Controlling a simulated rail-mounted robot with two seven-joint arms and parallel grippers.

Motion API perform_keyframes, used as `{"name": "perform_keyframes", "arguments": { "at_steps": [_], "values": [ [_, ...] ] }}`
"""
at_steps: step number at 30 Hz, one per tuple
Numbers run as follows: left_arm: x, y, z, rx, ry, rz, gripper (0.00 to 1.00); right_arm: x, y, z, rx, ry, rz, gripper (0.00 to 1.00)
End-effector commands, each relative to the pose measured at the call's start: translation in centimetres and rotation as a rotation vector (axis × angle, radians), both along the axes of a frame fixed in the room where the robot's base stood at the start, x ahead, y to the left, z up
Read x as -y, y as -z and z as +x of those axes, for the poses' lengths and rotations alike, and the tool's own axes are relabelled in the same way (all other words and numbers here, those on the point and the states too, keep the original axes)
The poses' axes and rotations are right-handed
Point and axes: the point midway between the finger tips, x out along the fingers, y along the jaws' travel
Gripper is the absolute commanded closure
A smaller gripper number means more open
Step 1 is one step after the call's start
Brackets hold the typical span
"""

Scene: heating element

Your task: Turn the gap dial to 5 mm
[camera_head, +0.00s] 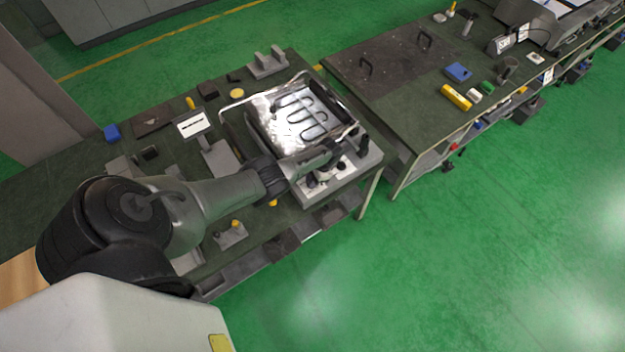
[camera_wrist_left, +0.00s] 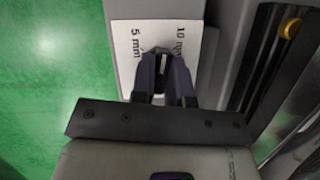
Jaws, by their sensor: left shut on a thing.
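The gap dial (camera_wrist_left: 160,53) is a small dark knob on a white plate (camera_wrist_left: 124,62) printed "5 mm" on the left and "10 mm" on the right in the left wrist view. My left gripper (camera_wrist_left: 161,78) is shut on the dial, one dark finger on each side. Much of the knob is hidden by the fingers, and I cannot tell exactly where it points. In the head view my left gripper (camera_head: 325,174) is at the front panel of the heating unit (camera_head: 373,158). My right gripper is not in view.
A metal tray with a dark looped heating element (camera_head: 300,115) sits on the unit, right behind my left wrist. The green-topped bench (camera_head: 165,168) holds a small display (camera_head: 194,123) and several blocks. A second bench (camera_head: 395,110) stands at the right. Green floor lies in front.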

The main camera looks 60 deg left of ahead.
Motion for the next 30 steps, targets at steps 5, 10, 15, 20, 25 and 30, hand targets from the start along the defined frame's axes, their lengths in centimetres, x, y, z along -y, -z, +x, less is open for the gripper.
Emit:
{"name": "perform_keyframes", "arguments": {
  "at_steps": [5, 10, 15, 20, 25, 30],
  "values": [
    [0.0, 0.0, 0.0, 0.0, -0.001, -0.001, 1.0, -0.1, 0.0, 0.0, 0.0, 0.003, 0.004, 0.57],
    [0.0, 0.0, 0.0, 0.0, 0.0, -0.001, 0.83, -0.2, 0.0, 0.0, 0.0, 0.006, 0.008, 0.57],
    [0.0, 0.0, 0.0, 0.0, 0.0, 0.0, 0.67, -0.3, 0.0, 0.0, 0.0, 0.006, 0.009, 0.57],
    [0.0, 0.0, 0.0, 0.0, 0.0, 0.0, 0.6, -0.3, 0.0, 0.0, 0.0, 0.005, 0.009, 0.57],
    [0.0, -0.1, 0.1, 0.001, 0.001, 0.0, 0.6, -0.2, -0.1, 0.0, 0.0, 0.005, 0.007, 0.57],
    [0.0, -1.6, 0.6, 0.002, 0.001, 0.0, 0.6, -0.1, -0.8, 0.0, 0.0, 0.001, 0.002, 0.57]
  ]
}}
